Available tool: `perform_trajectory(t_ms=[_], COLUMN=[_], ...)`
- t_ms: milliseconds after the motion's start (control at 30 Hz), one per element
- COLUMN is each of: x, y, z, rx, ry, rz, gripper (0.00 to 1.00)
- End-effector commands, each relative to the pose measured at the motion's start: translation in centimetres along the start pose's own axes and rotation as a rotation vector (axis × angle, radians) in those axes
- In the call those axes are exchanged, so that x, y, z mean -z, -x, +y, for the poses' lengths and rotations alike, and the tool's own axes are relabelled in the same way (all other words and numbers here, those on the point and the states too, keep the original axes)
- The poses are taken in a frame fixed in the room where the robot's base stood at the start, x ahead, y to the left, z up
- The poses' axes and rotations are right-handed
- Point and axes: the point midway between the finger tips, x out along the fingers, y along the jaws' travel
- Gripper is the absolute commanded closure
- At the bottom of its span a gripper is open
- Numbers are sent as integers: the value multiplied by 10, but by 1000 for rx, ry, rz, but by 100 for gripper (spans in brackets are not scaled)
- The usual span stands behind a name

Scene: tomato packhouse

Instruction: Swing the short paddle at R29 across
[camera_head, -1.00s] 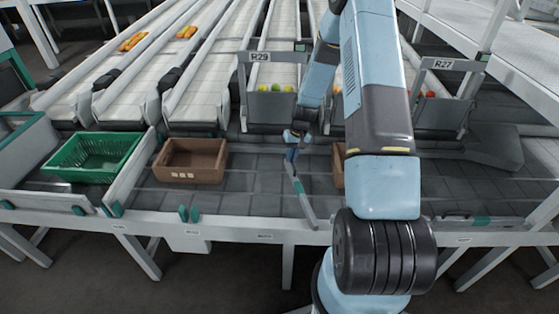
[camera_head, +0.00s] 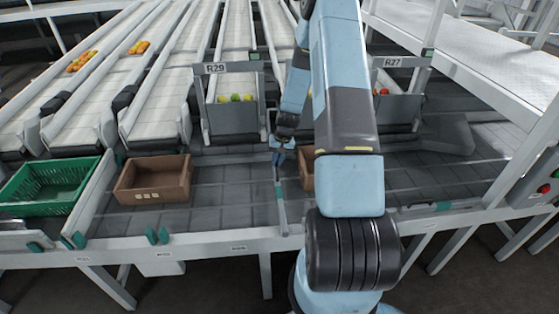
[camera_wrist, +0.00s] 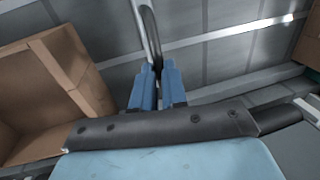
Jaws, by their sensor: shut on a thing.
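The short paddle (camera_head: 282,208) is a thin grey bar with a teal patch. It stands out from the front rail over the dark belt, to the right of and below the R29 sign (camera_head: 215,68), and lies nearly square across the belt. My gripper (camera_head: 280,158) is at the paddle's far end. In the wrist view the paddle (camera_wrist: 149,30) runs up from between my two blue fingers (camera_wrist: 158,88), which are shut on it. The exact contact is partly hidden by the fingers.
A brown crate (camera_head: 150,196) sits on the belt to the left of the paddle. Another brown crate (camera_head: 307,178) is close on the right, mostly behind my arm. A green crate (camera_head: 50,186) stands at far left. Bare belt (camera_head: 235,195) lies left of the paddle.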

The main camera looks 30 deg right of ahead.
Motion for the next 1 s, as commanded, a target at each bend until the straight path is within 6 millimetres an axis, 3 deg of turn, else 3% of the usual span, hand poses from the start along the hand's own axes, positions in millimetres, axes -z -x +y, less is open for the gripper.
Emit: perform_trajectory(t_ms=[100, 133, 400, 733, 1000], x=[2, 2, 1, 1, 0], y=[2, 2, 2, 5, 43], z=[9, 10, 8, 5, 5], rx=[-8, -8, -7, -5, -5], ry=[-12, -12, -9, -5, -5], rz=[7, 7, 4, 3, 5], gripper=[100, 87, 62, 62, 62])
